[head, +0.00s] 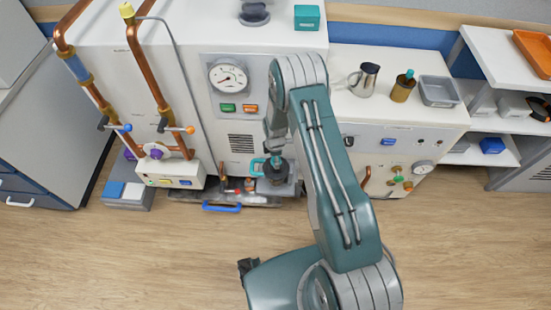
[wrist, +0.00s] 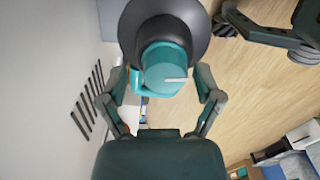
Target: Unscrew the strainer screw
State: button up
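I take the knob for the strainer screw, but no label shows. A lighter teal loop shows beside it. My gripper (wrist: 164,82) points at the knob, with one finger on each side and the fingers spread apart. I see no clear contact; the fingertips are partly hidden. In the head view, the dark body (head: 277,174) stands low before the white machine, with my gripper (head: 272,155) just above it.
The white machine (head: 285,75) rises close behind my gripper, with a gauge (head: 228,76) and copper pipes (head: 147,70) at left. Several small items and a blue handle (head: 221,208) lie low beside the dark body. A lower cabinet (head: 395,120) stands at right.

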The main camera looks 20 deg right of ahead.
jog(key=shift+s, duration=0.15)
notch_tip(320, 180, up, 12)
dwell(0.6)
jog(key=shift+f, duration=0.1)
jog(key=s+r+m+t, duration=0.1)
jog(key=s+r+m, duration=0.3)
jog(key=r, duration=0.9)
jog(key=s+r+m+t, duration=0.2)
jog(key=s+r+m, duration=0.2)
jog(key=r, duration=1)
jog(key=s+r+m+t, duration=0.1)
jog(key=s+r+m, duration=0.3)
jog(key=s, duration=0.6)
jog(key=s+r+m+t, duration=0.1)
jog(key=s+r+m, duration=0.3)
jog(key=s, duration=0.5)
notch_tip(320, 180, up, 2)
jog(key=shift+s+r+m+t, duration=0.1)
jog(key=shift+s+m+t, duration=0.2)
jog(key=shift+s+m, duration=0.1)
